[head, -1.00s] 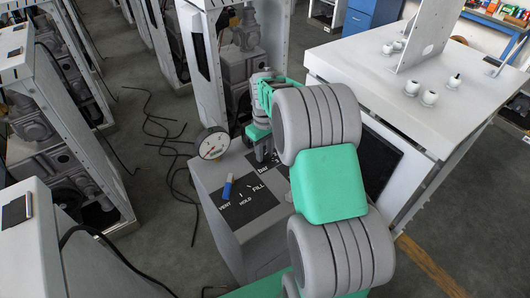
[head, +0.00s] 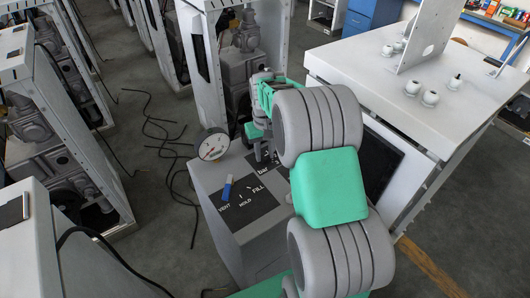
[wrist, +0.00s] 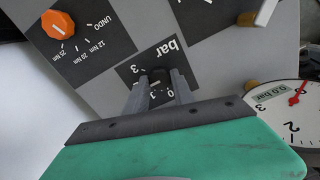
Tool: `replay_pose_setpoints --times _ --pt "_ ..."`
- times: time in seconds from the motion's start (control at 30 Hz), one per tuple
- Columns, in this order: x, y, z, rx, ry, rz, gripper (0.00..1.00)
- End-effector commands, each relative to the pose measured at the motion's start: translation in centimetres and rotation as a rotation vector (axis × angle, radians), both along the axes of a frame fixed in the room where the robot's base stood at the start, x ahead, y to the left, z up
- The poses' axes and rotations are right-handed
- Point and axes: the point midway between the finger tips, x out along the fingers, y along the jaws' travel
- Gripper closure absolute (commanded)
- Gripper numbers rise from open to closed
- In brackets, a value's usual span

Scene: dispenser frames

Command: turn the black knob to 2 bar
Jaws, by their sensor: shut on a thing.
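The black knob (wrist: 158,76) sits on a dark plate marked "bar" (wrist: 168,50) on the grey panel. In the wrist view my gripper (wrist: 158,82) points at it, with one finger on each side, shut on the knob. The plate's numbers show upside down and partly hidden by the fingers, so I cannot tell the knob's exact setting. In the head view my gripper (head: 260,152) reaches down to the bar plate (head: 267,168), and the knob is hidden there. The round gauge (wrist: 283,112) has a red needle and a small display that appears to read 0.0 bar.
A blue lever (head: 228,187) stands on the VENT/HOLD/FILL plate (head: 245,205) close to my gripper. An orange knob (wrist: 58,25) on a torque plate lies left in the wrist view. A white bench (head: 390,95) stands at right. Black cables (head: 170,150) lie on the floor.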

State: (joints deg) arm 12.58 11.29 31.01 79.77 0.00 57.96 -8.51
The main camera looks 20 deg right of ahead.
Motion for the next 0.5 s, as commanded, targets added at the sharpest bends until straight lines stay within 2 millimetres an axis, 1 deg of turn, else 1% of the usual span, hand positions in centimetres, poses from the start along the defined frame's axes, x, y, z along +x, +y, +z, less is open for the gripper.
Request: replay_pose_setpoints --times 0.07,0.1,0.37,0.5 --pt "0.13 -0.02 0.18 -0.001 -0.004 0.001 1.00" --pt "0.13 -0.02 0.18 -0.001 -0.004 0.001 0.69" --pt "0.06 -0.01 0.09 0.000 -0.002 0.001 0.48" --pt "0.04 0.00 0.06 0.000 -0.001 0.001 0.48"
